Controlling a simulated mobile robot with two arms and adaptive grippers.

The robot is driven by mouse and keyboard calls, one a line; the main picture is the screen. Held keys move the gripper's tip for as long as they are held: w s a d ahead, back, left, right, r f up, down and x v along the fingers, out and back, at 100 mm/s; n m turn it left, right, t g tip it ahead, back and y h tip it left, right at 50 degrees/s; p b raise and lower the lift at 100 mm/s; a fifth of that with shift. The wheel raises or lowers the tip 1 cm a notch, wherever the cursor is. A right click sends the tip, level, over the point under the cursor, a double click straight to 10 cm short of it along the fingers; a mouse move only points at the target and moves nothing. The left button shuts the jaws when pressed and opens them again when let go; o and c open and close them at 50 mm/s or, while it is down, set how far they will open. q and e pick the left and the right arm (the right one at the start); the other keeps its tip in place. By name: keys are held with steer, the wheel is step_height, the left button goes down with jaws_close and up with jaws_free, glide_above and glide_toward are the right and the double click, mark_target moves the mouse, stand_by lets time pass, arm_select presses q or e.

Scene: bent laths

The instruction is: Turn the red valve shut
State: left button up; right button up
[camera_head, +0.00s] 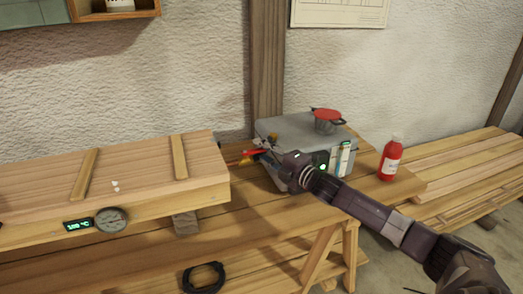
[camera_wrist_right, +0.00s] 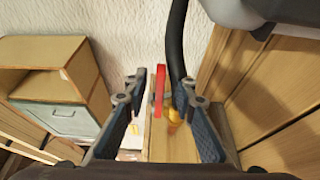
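The red valve (camera_wrist_right: 160,88) shows in the right wrist view as a narrow red lever standing between my right gripper's two fingers. A brass-coloured fitting (camera_wrist_right: 174,117) is just below it. In the head view a red bit of the valve (camera_head: 255,152) shows at the left side of the grey box, partly hidden by the gripper. My right gripper (camera_head: 268,147) is at the valve, fingers apart on both sides of the lever. A gap shows on the left side; contact on the right cannot be told. My left gripper is not in view.
A long wooden box (camera_head: 130,172) with a dial (camera_head: 112,220) lies left. A black hose (camera_wrist_right: 177,40) runs close beside the right finger.

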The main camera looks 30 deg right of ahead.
steer(key=shift+c, duration=0.8)
jaws_close()
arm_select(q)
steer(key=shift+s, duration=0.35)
